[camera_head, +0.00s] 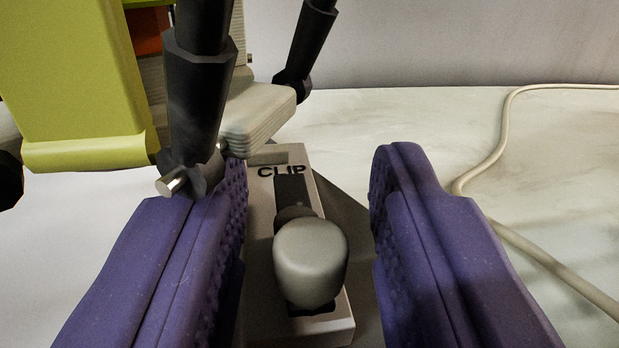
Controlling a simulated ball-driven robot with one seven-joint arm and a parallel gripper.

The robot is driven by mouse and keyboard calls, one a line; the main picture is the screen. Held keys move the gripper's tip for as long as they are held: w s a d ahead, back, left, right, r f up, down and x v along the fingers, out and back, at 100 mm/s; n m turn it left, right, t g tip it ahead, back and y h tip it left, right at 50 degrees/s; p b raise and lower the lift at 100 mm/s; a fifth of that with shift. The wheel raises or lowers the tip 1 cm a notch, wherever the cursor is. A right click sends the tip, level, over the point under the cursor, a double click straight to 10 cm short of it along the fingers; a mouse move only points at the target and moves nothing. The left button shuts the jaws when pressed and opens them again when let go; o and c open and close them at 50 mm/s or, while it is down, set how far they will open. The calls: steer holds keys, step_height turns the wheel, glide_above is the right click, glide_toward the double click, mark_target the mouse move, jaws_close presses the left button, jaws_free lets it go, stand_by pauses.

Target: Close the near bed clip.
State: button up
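The clip (257,190) is a beige block with the word CLIP on its top, seen in the head camera view. A rounded grey knob (311,262) on a dark stem stands at its near end, in front of a dark slot. My gripper (308,180) is open, with one purple padded finger on each side of the knob. A gap shows between the knob and the right finger. The left finger hides part of the block's left side, and I cannot tell if it touches the block.
A machine with a yellow-green panel (75,75) and dark rods (198,100) stands at the upper left, close above the left finger. A beige cable (495,135) runs across the pale table (420,115) on the right. The table right of the block is otherwise clear.

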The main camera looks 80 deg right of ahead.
steer(key=shift+c, duration=0.5)
jaws_close()
steer(key=shift+s+d+n+t+y+b, duration=0.1)
steer(key=shift+s+n+t+y+b, duration=0.1)
steer(key=shift+n+t+b, duration=0.4)
steer(key=shift+s+n+t+y+b, duration=0.1)
steer(key=shift+n+t+y+b, duration=0.15)
steer(key=shift+t, duration=0.65)
steer(key=shift+n+t+y, duration=0.25)
steer(key=shift+n+t, duration=0.4)
steer(key=shift+t, duration=0.05)
steer(key=shift+o, duration=0.5)
jaws_free()
